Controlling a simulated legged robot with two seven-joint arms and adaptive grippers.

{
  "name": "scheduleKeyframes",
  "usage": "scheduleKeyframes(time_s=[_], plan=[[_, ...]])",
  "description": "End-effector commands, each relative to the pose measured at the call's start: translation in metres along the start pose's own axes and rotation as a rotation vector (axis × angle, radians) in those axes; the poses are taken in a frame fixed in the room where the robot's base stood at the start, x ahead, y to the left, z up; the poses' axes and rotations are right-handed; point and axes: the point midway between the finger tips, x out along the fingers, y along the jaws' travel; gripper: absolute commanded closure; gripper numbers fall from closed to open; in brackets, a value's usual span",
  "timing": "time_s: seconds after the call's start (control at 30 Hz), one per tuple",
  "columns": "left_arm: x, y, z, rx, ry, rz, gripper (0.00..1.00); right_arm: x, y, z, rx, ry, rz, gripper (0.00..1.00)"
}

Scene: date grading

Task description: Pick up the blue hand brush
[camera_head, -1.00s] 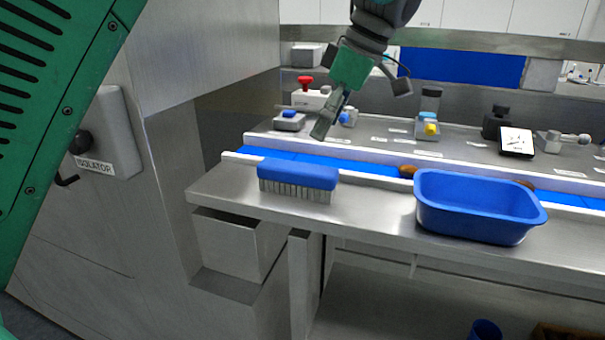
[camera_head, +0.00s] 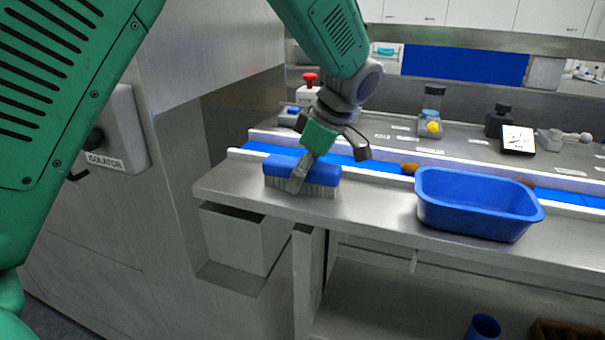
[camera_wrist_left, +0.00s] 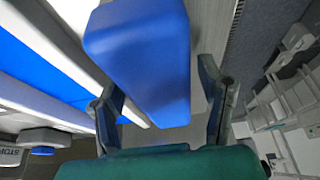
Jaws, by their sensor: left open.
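The blue hand brush (camera_head: 327,173) lies on the left end of the steel worktop, its pale bristles facing down. My left gripper (camera_head: 297,183) is at the left part of the brush, with one finger in front of it. In the left wrist view the open fingers (camera_wrist_left: 163,110) stand on either side of the blue block of the brush (camera_wrist_left: 140,50), with a gap visible on both sides. My right gripper is not in view.
A blue tub (camera_head: 478,203) stands on the worktop (camera_head: 375,212) to the right. A blue conveyor belt (camera_head: 385,167) with brown dates runs behind. A red emergency-stop button (camera_head: 310,78) is behind my gripper. The worktop between brush and tub is clear.

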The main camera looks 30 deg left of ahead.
Motion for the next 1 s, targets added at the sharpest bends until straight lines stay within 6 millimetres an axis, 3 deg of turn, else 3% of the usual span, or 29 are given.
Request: scheduleKeyframes(time_s=[0.13, 0.17, 0.3, 0.67, 1.0], plan=[[0.0, 0.0, -0.001, 0.0, -0.001, 0.0, 0.38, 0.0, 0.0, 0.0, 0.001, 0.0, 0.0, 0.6], [0.0, -0.001, -0.001, -0.001, -0.001, 0.0, 0.45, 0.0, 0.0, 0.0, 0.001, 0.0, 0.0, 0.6], [0.0, -0.001, -0.002, -0.001, -0.001, 0.0, 0.94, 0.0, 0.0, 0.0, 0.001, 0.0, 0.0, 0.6], [-0.004, 0.0, -0.003, -0.002, -0.001, 0.001, 0.96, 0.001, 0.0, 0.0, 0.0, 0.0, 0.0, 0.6], [-0.061, 0.001, -0.026, -0.004, -0.001, 0.005, 0.96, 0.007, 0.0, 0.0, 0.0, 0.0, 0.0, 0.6]])
